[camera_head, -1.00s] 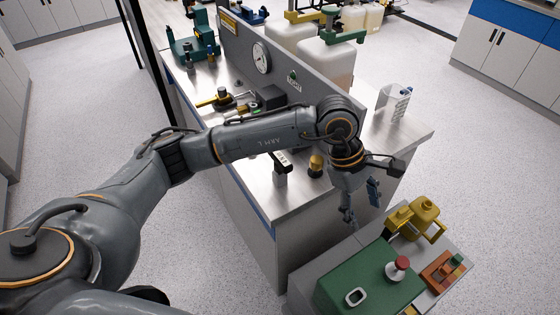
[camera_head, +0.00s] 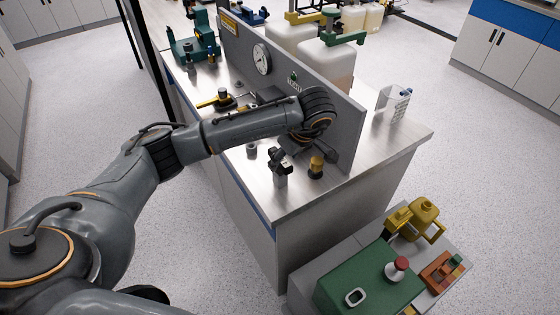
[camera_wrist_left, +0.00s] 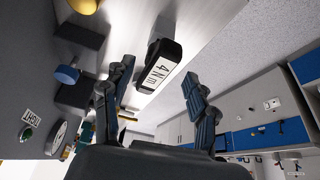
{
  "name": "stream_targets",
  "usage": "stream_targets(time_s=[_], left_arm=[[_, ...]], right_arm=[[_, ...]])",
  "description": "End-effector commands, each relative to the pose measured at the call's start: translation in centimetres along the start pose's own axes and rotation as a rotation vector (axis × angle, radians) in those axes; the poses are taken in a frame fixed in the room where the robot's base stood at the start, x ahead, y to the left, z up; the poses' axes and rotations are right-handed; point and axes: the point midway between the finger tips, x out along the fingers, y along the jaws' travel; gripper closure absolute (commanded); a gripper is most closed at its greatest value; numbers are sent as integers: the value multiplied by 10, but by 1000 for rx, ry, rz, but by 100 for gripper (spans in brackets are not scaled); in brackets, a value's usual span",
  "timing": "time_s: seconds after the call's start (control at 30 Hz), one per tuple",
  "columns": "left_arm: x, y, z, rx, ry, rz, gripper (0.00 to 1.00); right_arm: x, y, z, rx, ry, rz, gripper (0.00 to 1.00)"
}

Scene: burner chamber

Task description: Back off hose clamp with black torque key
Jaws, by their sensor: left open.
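The black torque key (camera_wrist_left: 161,66) has a white "4 Nm" label and stands near the front of the metal bench in the head view (camera_head: 281,182). My left gripper (camera_wrist_left: 158,72) is open, its two blue-padded fingers on either side of the key in the wrist view. Whether they touch it I cannot tell. In the head view this gripper is partly hidden by its own wrist, close above the key. I cannot make out the hose clamp for certain. My right gripper is not in view.
A grey upright panel (camera_head: 340,120) with a gauge (camera_head: 262,58) runs behind. A yellow-handled tool (camera_head: 214,100) lies farther left. A green box (camera_head: 350,278) stands low at the front right.

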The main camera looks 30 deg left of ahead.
Motion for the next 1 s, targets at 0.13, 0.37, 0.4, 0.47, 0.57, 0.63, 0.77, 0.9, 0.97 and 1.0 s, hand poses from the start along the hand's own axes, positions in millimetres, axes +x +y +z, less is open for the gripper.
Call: stream_targets(time_s=[0.13, 0.37, 0.4, 0.47, 0.57, 0.63, 0.77, 0.9, 0.97, 1.0], left_arm=[[10, 0, -2, -1, -1, -4, 42], [44, 3, -3, -1, -1, -3, 42], [48, 3, -2, -1, -2, -2, 42], [52, 3, -3, -1, -1, -1, 42], [54, 4, -2, -1, 0, 1, 42], [54, 4, -2, 0, 0, 1, 42], [54, 4, -2, 0, 0, 1, 54], [54, 4, -2, 0, 0, 1, 83], [54, 4, -2, 0, 0, 1, 95], [54, 4, -2, -1, 0, 1, 100]], right_arm=[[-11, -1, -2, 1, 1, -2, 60], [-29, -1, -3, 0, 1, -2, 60], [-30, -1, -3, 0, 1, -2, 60], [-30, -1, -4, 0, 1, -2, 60], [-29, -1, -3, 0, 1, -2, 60], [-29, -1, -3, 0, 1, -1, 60], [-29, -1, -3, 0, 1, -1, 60], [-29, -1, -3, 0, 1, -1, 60], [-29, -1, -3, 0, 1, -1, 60], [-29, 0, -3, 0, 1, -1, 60]])
